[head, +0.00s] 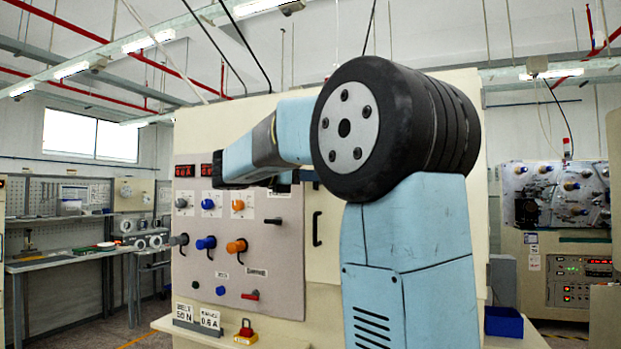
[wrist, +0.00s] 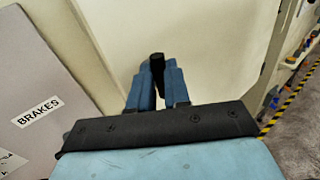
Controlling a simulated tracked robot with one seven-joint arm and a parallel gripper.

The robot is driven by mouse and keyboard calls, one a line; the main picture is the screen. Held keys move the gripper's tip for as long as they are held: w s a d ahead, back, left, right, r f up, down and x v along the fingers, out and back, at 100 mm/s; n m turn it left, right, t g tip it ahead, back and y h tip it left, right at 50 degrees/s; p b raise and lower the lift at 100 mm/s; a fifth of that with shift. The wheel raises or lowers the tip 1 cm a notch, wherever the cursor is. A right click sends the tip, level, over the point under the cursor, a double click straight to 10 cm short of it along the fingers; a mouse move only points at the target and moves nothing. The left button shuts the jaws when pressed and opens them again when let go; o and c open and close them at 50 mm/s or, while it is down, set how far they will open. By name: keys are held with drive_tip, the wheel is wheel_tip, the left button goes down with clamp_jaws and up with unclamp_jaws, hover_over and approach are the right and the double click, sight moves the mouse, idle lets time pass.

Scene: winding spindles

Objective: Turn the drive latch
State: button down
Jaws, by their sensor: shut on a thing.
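My gripper (wrist: 158,82) shows in the wrist view with its two blue fingers close together. They are shut on a black handle (wrist: 157,58), whose dark end shows between the fingertips against the cream machine front. Its lower part is hidden, and no label on it can be read, so I cannot tell from a label that it is the drive latch. In the head view my forearm reaches across the machine's upper front and hides most of the gripper. A separate upright black handle (head: 317,228) on the cream door stands clear below the arm.
A blue bin (head: 503,322) sits at the lower right. A workbench (head: 70,258) stands far left.

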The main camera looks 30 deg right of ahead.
drive_tip(key=shift+s+d+r+m+t+y, duration=0.1)
drive_tip(key=shift+s+d+m+t+y, duration=0.15)
drive_tip(key=shift+m+t+y, duration=1.05)
drive_tip(key=shift+s+d+r+m+t+y, duration=0.1)
drive_tip(key=shift+s+m+t+y, duration=0.3)
drive_tip(key=shift+m+y, duration=1.6)
drive_tip(key=shift+s+d+m+t+y, duration=0.1)
drive_tip(key=shift+d+m+t+y, duration=0.1)
drive_tip(key=shift+m+t+y, duration=1.4)
drive_tip(key=shift+m+g+h, duration=0.4)
drive_tip(key=shift+m+h, duration=0.1)
drive_tip(key=c, duration=1.1)
unclamp_jaws()
drive_tip(key=v, duration=1.3)
drive_tip(key=shift+s+a, duration=0.2)
drive_tip(key=shift+a, duration=0.05)
